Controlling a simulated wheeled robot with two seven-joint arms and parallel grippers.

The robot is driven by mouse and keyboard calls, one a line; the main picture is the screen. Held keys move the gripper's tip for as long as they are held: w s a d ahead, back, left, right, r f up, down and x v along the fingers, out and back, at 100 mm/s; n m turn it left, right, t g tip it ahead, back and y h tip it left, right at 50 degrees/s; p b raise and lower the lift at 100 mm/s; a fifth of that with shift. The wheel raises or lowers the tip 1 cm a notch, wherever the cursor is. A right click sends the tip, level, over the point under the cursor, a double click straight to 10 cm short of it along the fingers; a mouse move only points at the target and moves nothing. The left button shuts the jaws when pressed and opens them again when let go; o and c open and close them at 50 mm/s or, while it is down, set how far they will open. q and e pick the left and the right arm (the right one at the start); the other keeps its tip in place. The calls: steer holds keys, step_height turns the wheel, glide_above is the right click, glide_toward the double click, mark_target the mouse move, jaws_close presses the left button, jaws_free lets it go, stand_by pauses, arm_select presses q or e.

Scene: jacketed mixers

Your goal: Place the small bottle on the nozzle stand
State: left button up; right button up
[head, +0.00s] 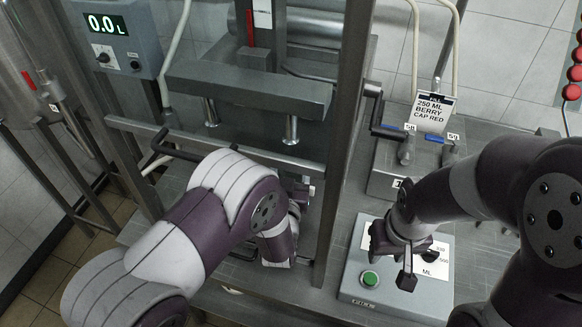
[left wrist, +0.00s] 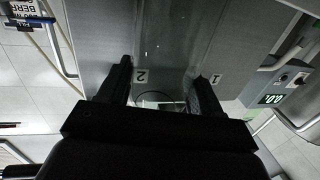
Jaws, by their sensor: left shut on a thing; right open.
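The nozzle stand (head: 250,92) is a grey metal frame with two nozzles hanging under a thick crossbar. My left gripper (head: 298,190) reaches in low behind the front bar, beside the right upright, and is mostly hidden by my own arm. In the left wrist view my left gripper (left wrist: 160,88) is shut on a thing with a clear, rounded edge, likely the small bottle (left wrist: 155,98). Most of it is hidden behind the gripper body. Labels 2 and 1 show on the grey surface beyond the fingers. My right gripper (head: 398,258) is open above the button box.
The button box (head: 358,292) has a green button and a white label. A display (head: 108,27) reads 0.0 L. The stand's uprights and front bar crowd my left arm.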

arm_select(q)
steer(key=shift+w, duration=0.1)
steer(key=shift+f, duration=0.1)
steer(key=shift+f+b, duration=0.25)
steer(key=shift+b, duration=0.15)
steer(key=shift+f+b, duration=0.3)
steer(key=shift+f, duration=0.05)
steer(key=o, duration=1.3)
